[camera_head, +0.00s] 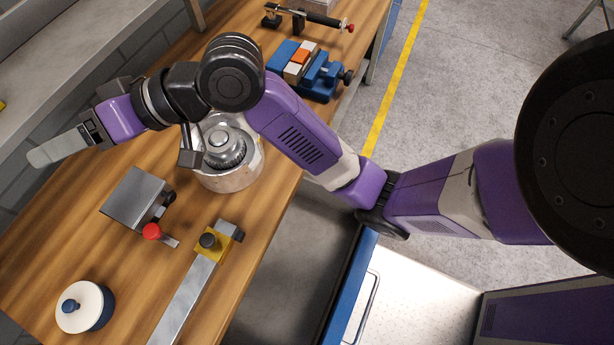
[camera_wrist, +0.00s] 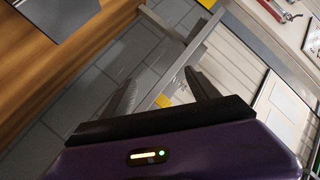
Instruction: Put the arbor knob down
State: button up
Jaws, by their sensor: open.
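My gripper (camera_head: 50,150) reaches out past the left edge of the wooden bench, above the shelf and wall side in the head view. In the wrist view my gripper (camera_wrist: 160,80) has its two dark fingers apart, with nothing between them. I cannot tell for sure which thing is the arbor knob. A red knob (camera_head: 152,231) sits by the grey metal block (camera_head: 137,198) on the bench.
A round metal part (camera_head: 222,146) sits in a pale round holder under my arm. A blue vise (camera_head: 318,74) and a red-tipped lever tool (camera_head: 310,18) stand at the bench's far end. Bare wood (camera_head: 70,245) lies left of the grey block.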

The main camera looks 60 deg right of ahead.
jog(key=s+d+f+m+t+h, duration=0.1)
jog(key=s+f+m+h, duration=0.1)
jog(key=s+f+h, duration=0.1)
jog(key=s+d+f+m+t+h, duration=0.1)
jog(key=s+f+m+t+h, duration=0.1)
jog(key=s+f, duration=0.4)
jog(key=s+d+f+m+t+h, duration=0.1)
jog(key=s+f+m+h, duration=0.2)
jog(key=s, duration=0.4)
jog(key=shift+s+f+h, duration=0.2)
jog(key=shift+f+h, duration=0.1)
jog(key=shift+f, duration=0.45)
jog(key=s+d+n, duration=0.3)
jog(key=s, duration=0.6)
jog(key=s+d+f+n, duration=0.1)
jog(key=s+d+n, duration=0.3)
jog(key=s, duration=0.6)
jog(key=shift+s+d+g+h, duration=0.15)
jog(key=shift+g+h, duration=0.25)
